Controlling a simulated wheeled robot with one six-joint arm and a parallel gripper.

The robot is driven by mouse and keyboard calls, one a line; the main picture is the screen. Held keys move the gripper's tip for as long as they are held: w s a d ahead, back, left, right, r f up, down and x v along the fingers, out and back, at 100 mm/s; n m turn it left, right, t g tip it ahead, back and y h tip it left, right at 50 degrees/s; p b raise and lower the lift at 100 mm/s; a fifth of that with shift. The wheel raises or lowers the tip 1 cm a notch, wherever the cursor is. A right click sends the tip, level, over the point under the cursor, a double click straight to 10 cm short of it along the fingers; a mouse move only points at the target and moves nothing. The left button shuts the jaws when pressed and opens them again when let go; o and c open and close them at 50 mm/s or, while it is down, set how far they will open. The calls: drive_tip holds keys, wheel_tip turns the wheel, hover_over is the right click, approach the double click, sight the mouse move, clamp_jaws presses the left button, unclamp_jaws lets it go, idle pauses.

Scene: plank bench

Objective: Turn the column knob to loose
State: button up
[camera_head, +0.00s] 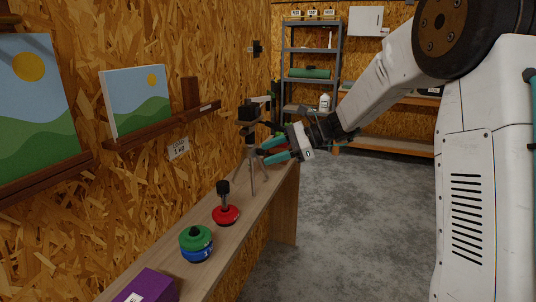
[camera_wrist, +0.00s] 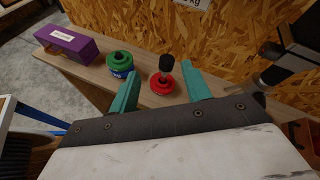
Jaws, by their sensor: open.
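A tripod (camera_head: 252,150) with a black head (camera_head: 247,113) stands on the narrow wooden bench. Its dark upper part shows at the right edge in the wrist view (camera_wrist: 298,50). I cannot pick out the column knob or its setting. My gripper (camera_head: 266,150) is open, with its teal fingers just right of the tripod column in the head view. Whether a finger touches the tripod I cannot tell.
On the bench (camera_head: 215,246) are a red disc with a black-topped post (camera_head: 225,215), a stacked green and blue disc (camera_head: 196,244) and a purple box (camera_head: 148,286). A chipboard wall with a picture ledge (camera_head: 165,128) runs behind. Open floor (camera_head: 345,210) lies to the right.

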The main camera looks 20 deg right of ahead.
drive_tip(key=w+d+f+m+t+y, duration=0.1)
drive_tip(key=w+d+f+m+t, duration=0.3)
drive_tip(key=w, duration=0.5)
drive_tip(key=m+t, duration=0.3)
drive_tip(key=m, duration=0.3)
approach(265, 152)
drive_tip(key=a, duration=0.1)
drive_tip(key=x, duration=0.8)
drive_tip(key=shift+w+d, duration=0.1)
drive_tip(key=shift+w, duration=0.1)
drive_tip(key=c, duration=1)
